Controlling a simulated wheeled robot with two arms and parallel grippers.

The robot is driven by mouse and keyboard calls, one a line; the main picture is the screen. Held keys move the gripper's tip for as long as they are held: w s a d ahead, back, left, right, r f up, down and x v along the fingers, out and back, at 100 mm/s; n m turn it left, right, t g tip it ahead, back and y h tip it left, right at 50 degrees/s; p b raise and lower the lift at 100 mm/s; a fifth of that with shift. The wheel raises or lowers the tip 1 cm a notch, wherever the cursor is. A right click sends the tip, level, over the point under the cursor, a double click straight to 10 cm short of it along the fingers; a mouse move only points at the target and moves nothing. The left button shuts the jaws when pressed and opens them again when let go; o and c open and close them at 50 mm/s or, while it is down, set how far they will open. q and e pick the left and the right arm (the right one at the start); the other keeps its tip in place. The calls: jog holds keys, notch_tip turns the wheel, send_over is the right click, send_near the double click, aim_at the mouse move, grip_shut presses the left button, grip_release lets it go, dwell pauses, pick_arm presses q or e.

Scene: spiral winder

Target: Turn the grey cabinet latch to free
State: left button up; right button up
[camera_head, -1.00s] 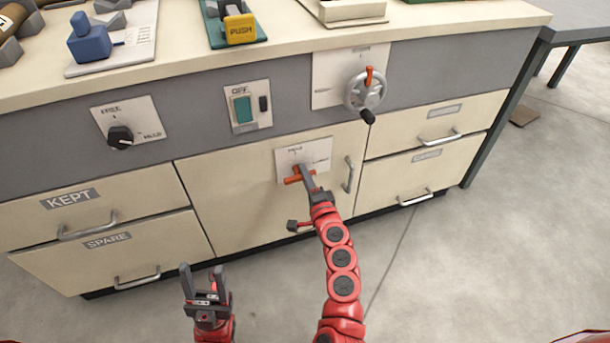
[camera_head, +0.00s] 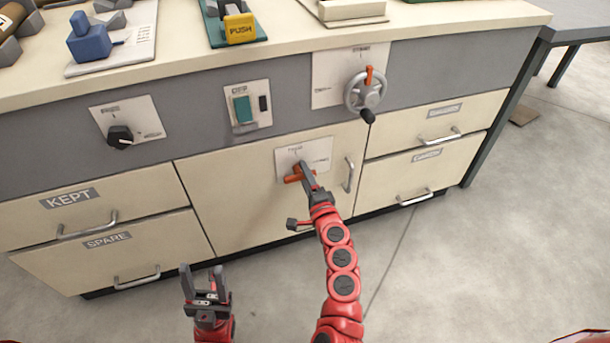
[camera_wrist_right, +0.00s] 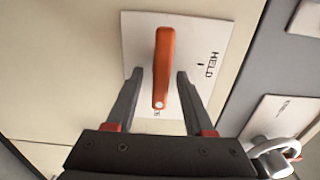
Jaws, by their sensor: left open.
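The cabinet latch shows as an orange lever (camera_head: 293,178) on a pale plate (camera_head: 318,152) on the cream cabinet door; it looks orange, not grey. In the right wrist view the lever (camera_wrist_right: 164,65) runs up and down the picture, and HELD is printed on the plate to its right. My right gripper (camera_head: 306,168) is at the latch and partly covers it in the head view. In the right wrist view its open fingers (camera_wrist_right: 159,75) stand on either side of the lever, with small gaps. My left gripper (camera_head: 203,272) is open and empty, low in front of the drawers.
A door handle (camera_head: 348,175) is right of the plate. Above are a handwheel (camera_head: 366,92), a green switch (camera_head: 243,108) and a black knob (camera_head: 120,137). Drawers with handles flank the door. The floor in front is clear at right.

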jog(key=p+v, duration=0.2)
jog(key=v, duration=1.5)
jog(key=shift+s, duration=0.15)
jog(key=shift+r, duration=0.1)
